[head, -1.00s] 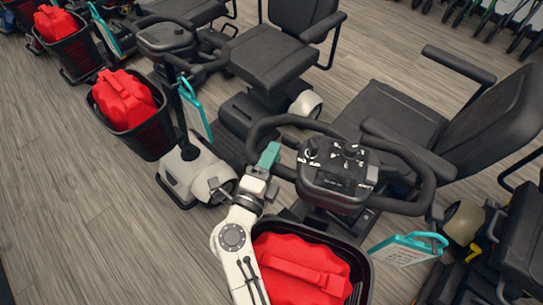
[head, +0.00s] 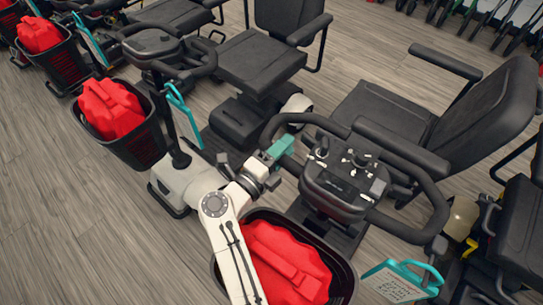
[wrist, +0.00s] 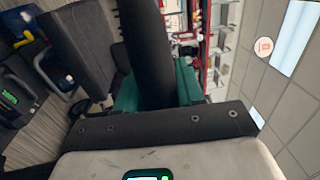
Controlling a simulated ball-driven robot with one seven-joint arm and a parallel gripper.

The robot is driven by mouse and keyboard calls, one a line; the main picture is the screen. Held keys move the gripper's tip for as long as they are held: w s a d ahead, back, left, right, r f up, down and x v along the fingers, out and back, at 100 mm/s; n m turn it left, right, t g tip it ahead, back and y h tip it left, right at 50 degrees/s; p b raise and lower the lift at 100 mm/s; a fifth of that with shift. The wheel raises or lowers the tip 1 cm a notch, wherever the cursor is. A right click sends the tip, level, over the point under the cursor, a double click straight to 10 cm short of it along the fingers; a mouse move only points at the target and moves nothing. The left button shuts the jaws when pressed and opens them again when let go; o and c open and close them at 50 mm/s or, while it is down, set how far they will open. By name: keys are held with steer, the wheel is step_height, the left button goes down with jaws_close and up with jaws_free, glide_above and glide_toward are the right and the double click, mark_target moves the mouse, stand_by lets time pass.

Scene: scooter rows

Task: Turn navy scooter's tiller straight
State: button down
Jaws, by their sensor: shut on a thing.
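The nearest scooter's tiller, with its black console (head: 345,180) and looped handlebar (head: 405,228), fills the middle of the head view. Its handlebar lies slanted, its right side lower in the picture than its left. The colour of this scooter's body is mostly hidden. My gripper (head: 279,149) is shut on the left side of the handlebar. In the wrist view, its teal fingers sit on both sides of the black bar (wrist: 150,55).
A black basket with a red bag (head: 287,262) sits in front of the tiller, beside my arm. A teal-framed card (head: 400,284) is at lower right. The scooter's black seat (head: 385,110) is behind. A cream scooter (head: 188,184) stands close on the left; floor is open at lower left.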

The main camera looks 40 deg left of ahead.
steer(key=shift+w+d+h, duration=0.2)
steer(key=shift+w+h, duration=0.1)
steer(key=c, duration=0.8)
jaws_free()
steer(key=shift+s, duration=0.1)
steer(key=s, duration=0.7)
steer(key=s+a, duration=0.1)
steer(key=s, duration=0.2)
steer(key=shift+s+f, duration=0.3)
